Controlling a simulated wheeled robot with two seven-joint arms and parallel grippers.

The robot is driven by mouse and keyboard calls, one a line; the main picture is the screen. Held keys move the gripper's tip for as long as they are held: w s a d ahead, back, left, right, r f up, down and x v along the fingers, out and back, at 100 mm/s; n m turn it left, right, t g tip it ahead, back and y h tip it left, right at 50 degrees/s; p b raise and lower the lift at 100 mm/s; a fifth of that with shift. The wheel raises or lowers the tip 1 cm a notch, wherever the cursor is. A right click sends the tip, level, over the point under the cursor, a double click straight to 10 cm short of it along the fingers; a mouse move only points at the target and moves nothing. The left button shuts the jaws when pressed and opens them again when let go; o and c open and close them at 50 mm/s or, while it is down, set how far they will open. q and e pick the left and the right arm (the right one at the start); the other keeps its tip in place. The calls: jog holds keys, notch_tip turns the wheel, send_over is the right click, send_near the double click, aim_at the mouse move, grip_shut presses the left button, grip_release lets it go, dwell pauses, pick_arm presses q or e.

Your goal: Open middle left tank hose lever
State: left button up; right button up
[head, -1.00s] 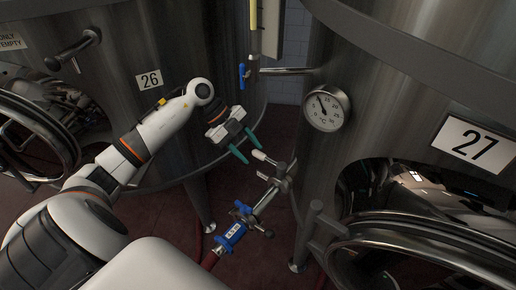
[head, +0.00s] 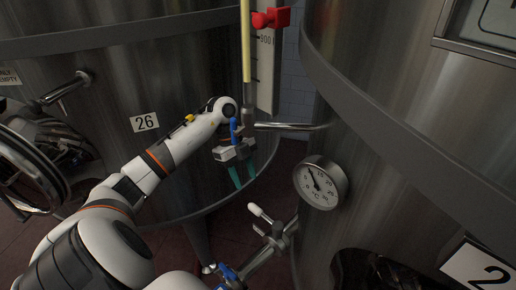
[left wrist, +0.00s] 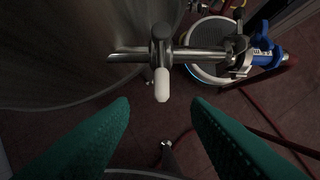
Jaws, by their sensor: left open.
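My left gripper (head: 242,175) is open and empty, with its green fingertips above and left of the hose lever (head: 262,213) in the head view. The lever has a white grip and sits on a metal valve pipe (head: 282,238) coming from the right tank (head: 400,130). In the left wrist view the lever's white end (left wrist: 162,88) points toward the gap between the two open green fingers (left wrist: 160,130), which do not touch it. A blue hose coupling (head: 228,272) shows at the bottom of the head view and also in the left wrist view (left wrist: 263,52). My right gripper is not in view.
Tank 26 (head: 110,100) stands on the left behind my arm. A round temperature gauge (head: 320,183) sticks out from the right tank. A red hose (left wrist: 262,120) crosses the floor.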

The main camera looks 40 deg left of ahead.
pick_arm(q)
send_over(254, 206)
jog(key=a, duration=0.2)
notch_tip(254, 206, down, 5)
jog(key=shift+s+d+r+p, duration=0.1)
jog(key=shift+p, duration=0.3)
jog(key=x, duration=0.3)
jog(key=shift+d+f, duration=0.1)
jog(key=shift+f, duration=0.2)
jog(key=shift+d+f, duration=0.15)
jog(key=shift+f, duration=0.3)
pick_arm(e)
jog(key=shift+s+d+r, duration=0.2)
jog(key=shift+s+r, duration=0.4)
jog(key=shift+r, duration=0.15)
pick_arm(q)
grip_shut()
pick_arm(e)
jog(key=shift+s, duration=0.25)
